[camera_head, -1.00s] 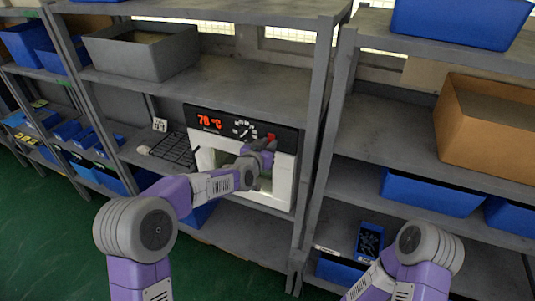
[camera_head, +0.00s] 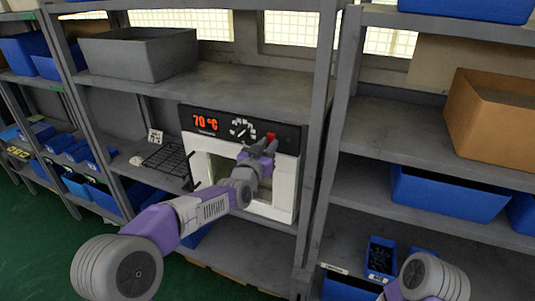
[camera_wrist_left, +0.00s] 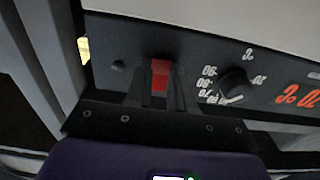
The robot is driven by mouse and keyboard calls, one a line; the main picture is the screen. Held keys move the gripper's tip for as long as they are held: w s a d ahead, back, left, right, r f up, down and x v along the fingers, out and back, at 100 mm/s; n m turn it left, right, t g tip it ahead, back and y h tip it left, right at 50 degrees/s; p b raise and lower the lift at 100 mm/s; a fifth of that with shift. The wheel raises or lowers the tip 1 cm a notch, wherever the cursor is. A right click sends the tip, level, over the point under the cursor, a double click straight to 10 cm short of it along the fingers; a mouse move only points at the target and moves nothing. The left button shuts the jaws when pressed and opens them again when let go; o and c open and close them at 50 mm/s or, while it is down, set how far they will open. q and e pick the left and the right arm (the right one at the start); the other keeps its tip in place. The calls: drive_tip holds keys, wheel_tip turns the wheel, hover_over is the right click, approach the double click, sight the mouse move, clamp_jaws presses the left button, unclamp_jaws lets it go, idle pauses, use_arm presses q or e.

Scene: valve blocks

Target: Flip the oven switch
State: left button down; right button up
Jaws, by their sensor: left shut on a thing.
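The white oven (camera_head: 283,190) stands on a middle shelf, with a black front panel showing a red 70 °C display (camera_head: 205,122) and a round dial (camera_head: 243,128). The red switch (camera_head: 271,136) is at the panel's right end. My left gripper (camera_head: 262,148) is at the switch, just below it in the head view. In the left wrist view, the red switch (camera_wrist_left: 160,75) sits between the fingers of my left gripper (camera_wrist_left: 158,92), which is shut on it. The dial (camera_wrist_left: 235,87) is close by. My right gripper is out of view; only part of that arm shows.
A black wire rack (camera_head: 167,158) lies left of the oven. A shelf post (camera_head: 313,150) stands close at its right. A grey bin (camera_head: 140,54) is on the shelf above. A blue bin (camera_head: 448,195) and a brown box (camera_head: 492,125) are on the right shelves.

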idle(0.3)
use_arm(q)
drive_tip(key=c, duration=1)
unclamp_jaws()
drive_tip(key=shift+o, duration=0.2)
drive_tip(key=shift+s, duration=0.1)
drive_tip(key=v, duration=0.7)
drive_tip(key=shift+s+b, duration=0.15)
drive_tip(key=shift+b, duration=0.25)
drive_tip(key=shift+a+f, duration=0.1)
drive_tip(key=shift+a, duration=0.05)
